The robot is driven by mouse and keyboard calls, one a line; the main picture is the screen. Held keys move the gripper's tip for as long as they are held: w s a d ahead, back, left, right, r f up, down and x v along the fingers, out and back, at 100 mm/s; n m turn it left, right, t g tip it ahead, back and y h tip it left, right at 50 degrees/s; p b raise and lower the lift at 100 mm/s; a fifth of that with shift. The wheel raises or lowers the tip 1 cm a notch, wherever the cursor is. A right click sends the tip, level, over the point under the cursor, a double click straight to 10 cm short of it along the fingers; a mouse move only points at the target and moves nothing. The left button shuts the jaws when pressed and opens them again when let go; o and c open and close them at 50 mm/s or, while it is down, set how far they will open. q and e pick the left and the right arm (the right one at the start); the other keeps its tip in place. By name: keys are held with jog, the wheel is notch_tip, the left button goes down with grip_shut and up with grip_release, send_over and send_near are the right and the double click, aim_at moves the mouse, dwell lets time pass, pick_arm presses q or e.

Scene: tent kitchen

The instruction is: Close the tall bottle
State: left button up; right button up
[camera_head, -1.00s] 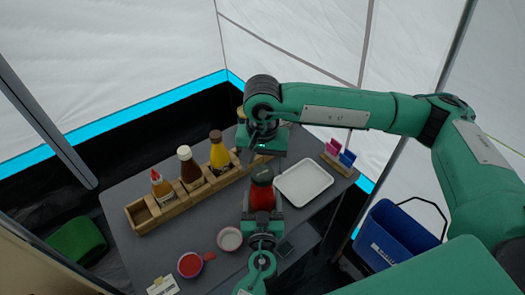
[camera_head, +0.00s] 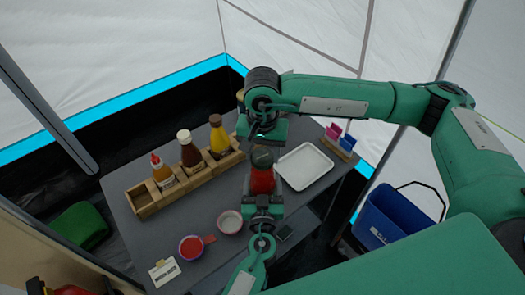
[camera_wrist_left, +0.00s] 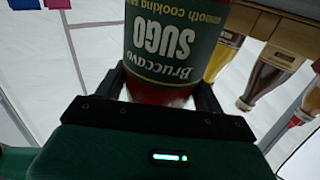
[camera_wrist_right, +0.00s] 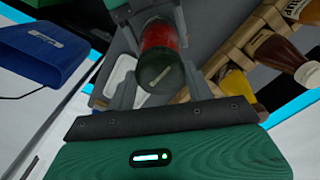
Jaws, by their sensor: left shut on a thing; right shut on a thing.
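The tall bottle (camera_head: 262,182) of red sauce stands upright near the middle of the table. Its green label reads "SUGO" in the left wrist view (camera_wrist_left: 170,45). My left gripper (camera_head: 262,203) is shut on the bottle's body low down. A dark round lid (camera_wrist_right: 160,72) is at the bottle's top, seen from above in the right wrist view. My right gripper (camera_head: 262,143) is over the bottle, pointing down, with its fingers shut on the lid. The bottle's rim is hidden under the lid, so I cannot tell how tightly it sits.
A wooden rack (camera_head: 145,201) with several sauce bottles stands left of the bottle. A white tray (camera_head: 305,165) lies close on its right. Bowls of red (camera_head: 191,247) and white (camera_head: 230,222) contents sit in front. A blue bucket (camera_head: 385,222) is beyond the table's right edge.

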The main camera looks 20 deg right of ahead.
jog(key=m, duration=0.5)
jog(key=shift+m, duration=0.3)
jog(key=m, duration=0.4)
jog(key=shift+f+m, duration=0.1)
jog(key=shift+m, duration=0.2)
jog(key=m, duration=0.4)
jog(key=shift+m, duration=0.4)
jog(key=m, duration=0.5)
jog(key=shift+m, duration=0.4)
jog(key=o, duration=1.2)
jog(key=shift+c, duration=0.2)
notch_tip(320, 180, up, 12)
